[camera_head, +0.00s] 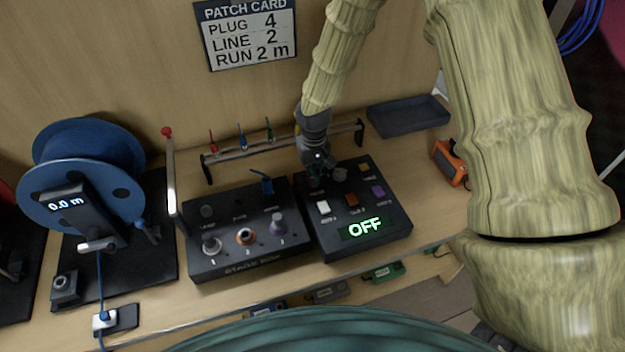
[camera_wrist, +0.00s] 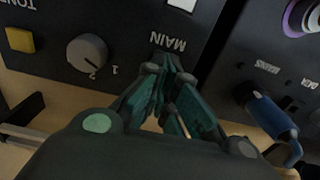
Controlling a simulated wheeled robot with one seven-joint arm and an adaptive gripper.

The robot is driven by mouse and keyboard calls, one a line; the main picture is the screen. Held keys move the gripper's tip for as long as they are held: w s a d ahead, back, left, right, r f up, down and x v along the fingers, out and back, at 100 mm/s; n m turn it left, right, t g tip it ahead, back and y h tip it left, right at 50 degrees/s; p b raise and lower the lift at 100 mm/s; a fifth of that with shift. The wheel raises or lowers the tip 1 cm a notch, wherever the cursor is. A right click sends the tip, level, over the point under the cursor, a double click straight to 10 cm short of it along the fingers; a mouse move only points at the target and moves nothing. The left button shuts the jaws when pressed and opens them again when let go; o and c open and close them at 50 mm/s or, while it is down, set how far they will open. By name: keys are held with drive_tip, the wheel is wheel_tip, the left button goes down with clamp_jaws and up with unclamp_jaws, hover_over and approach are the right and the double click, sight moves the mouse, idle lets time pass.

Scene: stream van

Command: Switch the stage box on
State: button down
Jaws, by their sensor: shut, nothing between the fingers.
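The black stage box (camera_head: 240,265) lies on the bench, its front lettering small and blurred. It has several round sockets along its front and a blue plug (camera_head: 263,184) at its upper right; this plug also shows in the wrist view (camera_wrist: 268,114). Against its right side stands a black control panel (camera_head: 392,238) with a green display (camera_head: 364,228) reading OFF. My gripper (camera_head: 317,182) is over the panel's upper left. In the wrist view my gripper (camera_wrist: 172,68) is shut and empty, its tips at the MAIN label (camera_wrist: 166,42). Any switch there is hidden behind the fingers.
The panel carries a grey knob (camera_wrist: 87,53), a white button (camera_head: 322,207), a red button (camera_head: 351,200), a purple button (camera_head: 378,191) and a yellow button (camera_head: 364,168). A rail (camera_head: 290,142) with coloured plugs stands behind. A blue cable reel (camera_head: 85,150) stands left.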

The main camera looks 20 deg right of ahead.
drive_tip(key=shift+f+b, duration=0.3)
drive_tip(key=shift+f, duration=0.4)
idle(0.5)
drive_tip(key=shift+r, duration=0.2)
drive_tip(key=shift+r+p, duration=2.45)
drive_tip(key=shift+r, duration=0.9)
